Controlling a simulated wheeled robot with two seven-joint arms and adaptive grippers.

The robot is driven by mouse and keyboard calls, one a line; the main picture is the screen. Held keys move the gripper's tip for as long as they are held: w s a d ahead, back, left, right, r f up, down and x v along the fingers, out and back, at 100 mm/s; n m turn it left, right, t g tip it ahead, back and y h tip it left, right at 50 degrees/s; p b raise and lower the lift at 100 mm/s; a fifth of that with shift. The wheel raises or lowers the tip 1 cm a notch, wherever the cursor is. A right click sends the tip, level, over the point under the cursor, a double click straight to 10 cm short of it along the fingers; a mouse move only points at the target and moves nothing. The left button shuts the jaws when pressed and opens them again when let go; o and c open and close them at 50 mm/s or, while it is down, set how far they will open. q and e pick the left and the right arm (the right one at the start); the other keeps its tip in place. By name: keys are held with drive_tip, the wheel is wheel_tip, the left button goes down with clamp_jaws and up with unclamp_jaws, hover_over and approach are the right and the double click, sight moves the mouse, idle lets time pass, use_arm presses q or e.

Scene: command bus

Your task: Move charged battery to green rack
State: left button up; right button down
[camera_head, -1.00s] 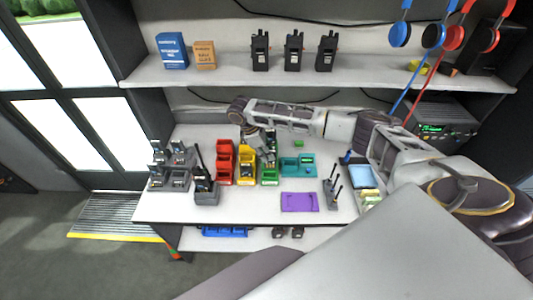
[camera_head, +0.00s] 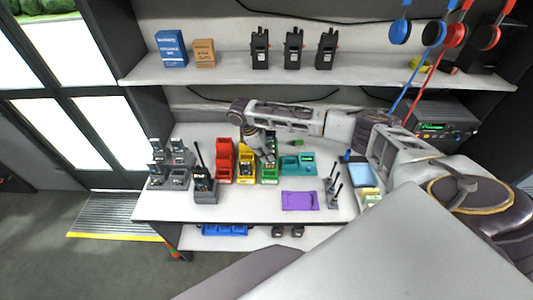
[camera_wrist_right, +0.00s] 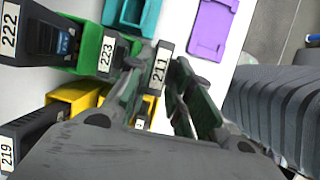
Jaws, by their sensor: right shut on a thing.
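My right gripper (camera_head: 264,152) is low over the racks, and in the wrist view (camera_wrist_right: 158,105) its fingers are shut on a dark battery labelled 211 (camera_wrist_right: 160,68). The green rack (camera_head: 269,181) is just below and beside it. In the wrist view the green rack (camera_wrist_right: 90,40) is left of the held battery, with a dark battery labelled 222 (camera_wrist_right: 45,38) and a label 223 at it. The held battery appears apart from the rack, but the exact gap cannot be told. The fingers hide part of the battery. My left gripper is out of view.
A yellow rack (camera_head: 247,181), a red rack (camera_head: 225,181) and a teal tray (camera_head: 290,171) flank the green rack. A grey charger (camera_head: 170,184) and radio (camera_head: 205,190) are left. A purple mat (camera_head: 299,201) lies in front. A shelf (camera_head: 320,86) runs above.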

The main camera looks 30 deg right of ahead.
sight(266, 165)
drive_tip(key=shift+f, duration=0.5)
drive_tip(key=shift+f+b, duration=0.35)
drive_tip(key=shift+b, duration=0.35)
drive_tip(key=shift+f+b, duration=1.9)
drive_tip(key=shift+b, duration=0.5)
drive_tip(key=shift+f+p, duration=0.3)
drive_tip(key=shift+f, duration=0.35)
drive_tip(key=shift+f, duration=0.2)
drive_tip(key=c, duration=1.2)
unclamp_jaws()
drive_tip(key=shift+v, duration=5.95)
